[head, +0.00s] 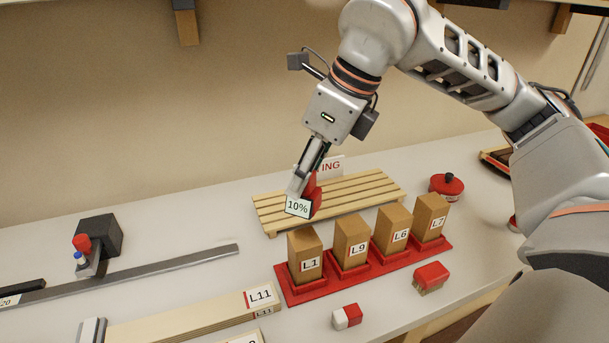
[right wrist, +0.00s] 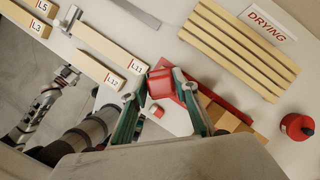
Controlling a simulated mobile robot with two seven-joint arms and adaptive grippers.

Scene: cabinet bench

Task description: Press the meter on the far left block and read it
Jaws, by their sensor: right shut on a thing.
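The far left block (head: 304,260) is a wooden block marked L1, upright in a red holder (head: 300,291) with the L9, L6 and L7 blocks. The meter (head: 298,207) is red with a white display reading 10%. My right gripper (head: 304,187) is shut on the meter, which shows just above the L1 block's top with a small gap in the head view. In the right wrist view the red meter (right wrist: 161,83) sits between the fingers (right wrist: 160,92). Contact pins are not visible.
A slatted wooden rack (head: 345,199) with a DRYING sign stands behind the blocks. A red round pot (head: 446,186) is at its right. A red-topped brush (head: 431,277) and a red-white piece (head: 346,316) lie in front. Boards marked L11 (head: 200,312) lie to the left.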

